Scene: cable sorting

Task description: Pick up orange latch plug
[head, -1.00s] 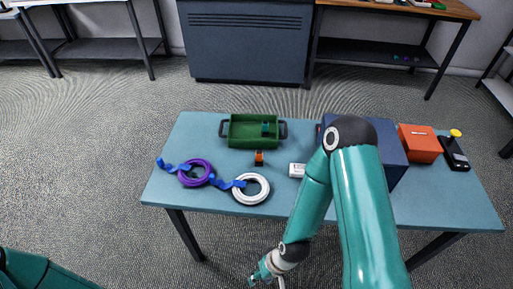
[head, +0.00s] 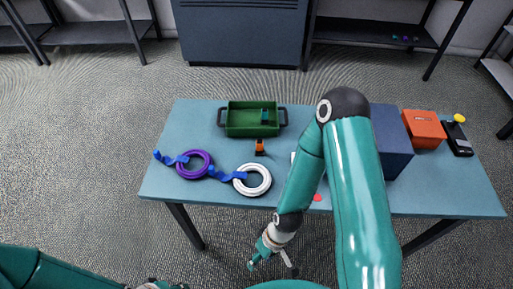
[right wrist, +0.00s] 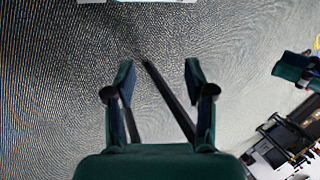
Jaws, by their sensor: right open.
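The orange latch plug (head: 259,147) is small, orange on top and dark below. It lies on the blue-grey table (head: 225,197), just in front of the green tray (head: 253,131). My right gripper (head: 271,267) hangs in front of the table's near edge, well apart from the plug. Its fingers are spread and empty. In the right wrist view the open fingers (right wrist: 159,78) have carpet and a dark bar, likely a table leg, behind them; the plug does not show there. My left arm enters at the lower left; its gripper fingers are not visible.
A purple cable coil (head: 195,164) and a white cable coil (head: 252,181) with blue straps lie left of my right arm. A dark blue box (head: 392,145), an orange box (head: 424,128) and a black device with a yellow button (head: 458,138) stand right.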

